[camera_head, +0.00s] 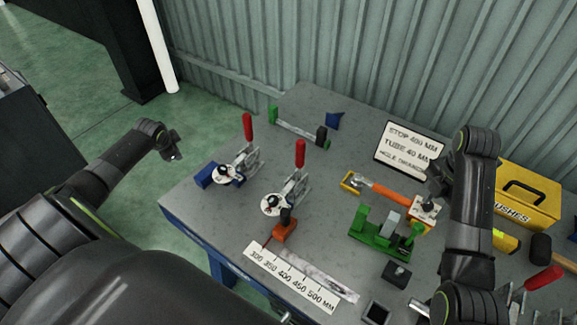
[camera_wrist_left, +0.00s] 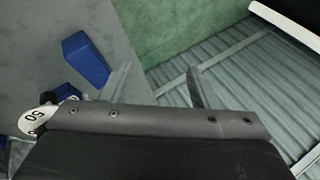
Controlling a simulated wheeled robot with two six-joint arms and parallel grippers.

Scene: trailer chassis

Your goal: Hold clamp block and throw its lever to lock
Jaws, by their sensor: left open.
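Two toggle clamps stand on the left of the table in the head view. The farther clamp (camera_head: 240,166) has an upright red lever (camera_head: 247,126) and a blue block (camera_head: 205,175) at its left. The nearer clamp (camera_head: 288,196) also has an upright red lever (camera_head: 300,152), with an orange block (camera_head: 284,231) in front. My left gripper (camera_head: 174,153) is open and empty, left of the table. In the left wrist view its fingers (camera_wrist_left: 158,85) are apart, near the blue block (camera_wrist_left: 87,58). My right gripper (camera_head: 428,194) is just above an orange-and-white piece (camera_head: 425,209); its fingers are unclear.
A numbered scale strip (camera_head: 292,277) lies along the front edge of the table (camera_head: 340,130). A green fixture (camera_head: 378,235), sign (camera_head: 408,147) and yellow box (camera_head: 525,195) fill the right side. Another red handle (camera_head: 543,278) is at lower right.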

